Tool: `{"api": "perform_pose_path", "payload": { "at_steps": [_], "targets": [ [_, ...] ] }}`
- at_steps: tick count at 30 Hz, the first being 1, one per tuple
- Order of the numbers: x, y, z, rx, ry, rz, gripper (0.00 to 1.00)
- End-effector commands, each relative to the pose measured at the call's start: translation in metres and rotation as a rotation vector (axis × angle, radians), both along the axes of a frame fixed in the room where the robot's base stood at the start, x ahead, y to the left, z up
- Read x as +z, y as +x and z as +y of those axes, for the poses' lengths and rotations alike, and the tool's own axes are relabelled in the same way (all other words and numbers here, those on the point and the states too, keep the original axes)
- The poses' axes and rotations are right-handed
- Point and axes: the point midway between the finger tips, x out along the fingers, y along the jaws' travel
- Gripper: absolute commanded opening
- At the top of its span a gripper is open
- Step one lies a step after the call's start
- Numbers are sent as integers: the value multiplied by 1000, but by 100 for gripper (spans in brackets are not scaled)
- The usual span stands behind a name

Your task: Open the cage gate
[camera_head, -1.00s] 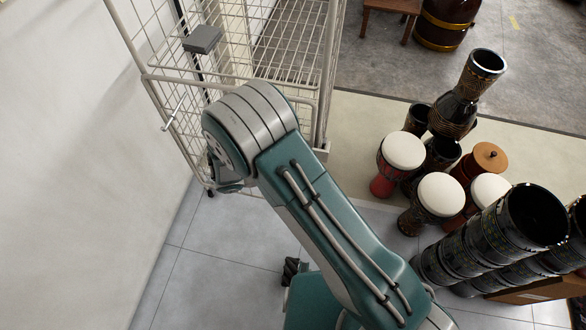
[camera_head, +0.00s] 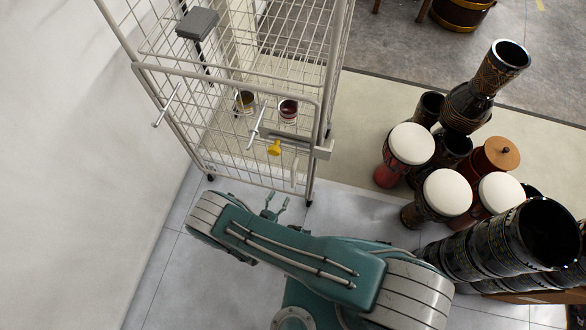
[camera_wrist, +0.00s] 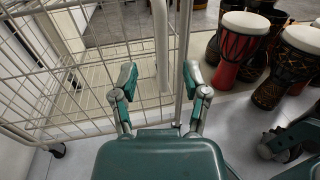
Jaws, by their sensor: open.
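The white wire cage (camera_head: 235,72) stands at the upper left of the head view. Its front wire gate (camera_head: 185,110) faces my arm and looks closed. A pale upright handle (camera_head: 294,172) is near the gate's right edge. In the wrist view this handle (camera_wrist: 160,45) hangs between the lines of my two fingers. My gripper (camera_wrist: 158,80) is open and empty, with its fingers on either side of the handle's lower end. I cannot tell how far apart in depth they are. In the head view my gripper (camera_head: 275,206) is low in front of the gate.
A yellow item (camera_head: 274,148) and two small cups, one dark red (camera_head: 288,110), show through the wires. Several goblet drums (camera_head: 445,192) crowd the floor to the right. A pale wall (camera_head: 60,150) runs along the left. Tiled floor (camera_head: 165,235) is free before the cage.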

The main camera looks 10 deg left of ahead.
Motion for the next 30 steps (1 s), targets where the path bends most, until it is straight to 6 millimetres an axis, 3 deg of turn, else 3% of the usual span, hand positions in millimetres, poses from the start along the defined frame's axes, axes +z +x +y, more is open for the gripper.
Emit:
{"api": "perform_pose_path", "payload": {
  "at_steps": [18, 30],
  "targets": [
    [1, 90, -26, -7, 1, 1, 59],
    [1, 100, -28, -4, 0, 0, 59]
  ]
}}
